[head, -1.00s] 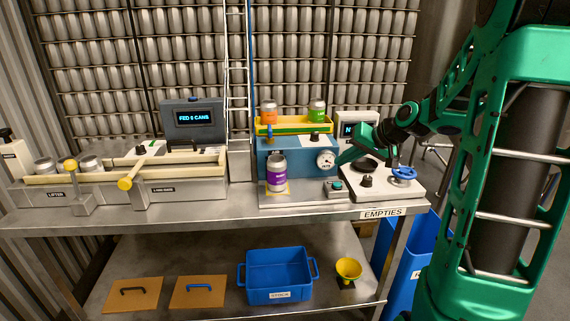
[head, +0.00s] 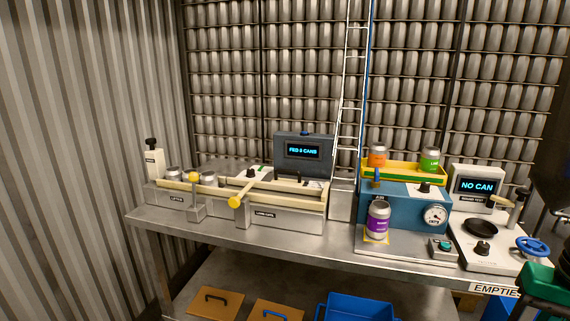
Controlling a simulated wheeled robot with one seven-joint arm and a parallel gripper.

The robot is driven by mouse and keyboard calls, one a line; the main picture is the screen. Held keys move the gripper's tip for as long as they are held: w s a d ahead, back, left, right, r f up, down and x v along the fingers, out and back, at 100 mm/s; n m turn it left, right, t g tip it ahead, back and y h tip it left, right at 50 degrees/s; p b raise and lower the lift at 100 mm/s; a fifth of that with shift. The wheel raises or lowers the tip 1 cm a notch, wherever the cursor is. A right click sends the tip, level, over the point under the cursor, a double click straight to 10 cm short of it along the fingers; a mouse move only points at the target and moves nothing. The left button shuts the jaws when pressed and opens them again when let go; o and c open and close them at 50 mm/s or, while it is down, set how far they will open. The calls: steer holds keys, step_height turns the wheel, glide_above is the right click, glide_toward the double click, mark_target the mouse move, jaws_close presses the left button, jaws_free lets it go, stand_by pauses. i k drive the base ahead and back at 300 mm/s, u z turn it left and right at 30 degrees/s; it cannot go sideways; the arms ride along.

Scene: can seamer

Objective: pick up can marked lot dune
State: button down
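Three cans with coloured labels are at the blue machine (head: 402,206). An orange-labelled can (head: 378,157) and a green-labelled can (head: 431,160) stand upright in the yellow tray (head: 404,174) on its top. A purple-labelled can (head: 378,221) stands upright on a yellow-edged spot at its front. Plain silver cans (head: 173,173) stand in the feeder at the left, partly hidden by its rails. The lot names are too small to read, so I cannot tell which can is dune. My gripper is out of view; only a green part of my arm shows at the lower right.
The metal bench (head: 230,229) has a clear front strip at the left. A can tester (head: 476,187) reading NO CAN and a blue handwheel (head: 532,246) stand at the right. A display (head: 304,150) stands behind the feeder. A blue crate (head: 355,308) is on the lower shelf.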

mark_target(379, 210)
steer(key=z, duration=0.65)
steer(key=k, duration=0.65)
steer(key=z, duration=0.35)
steer(key=i, duration=1)
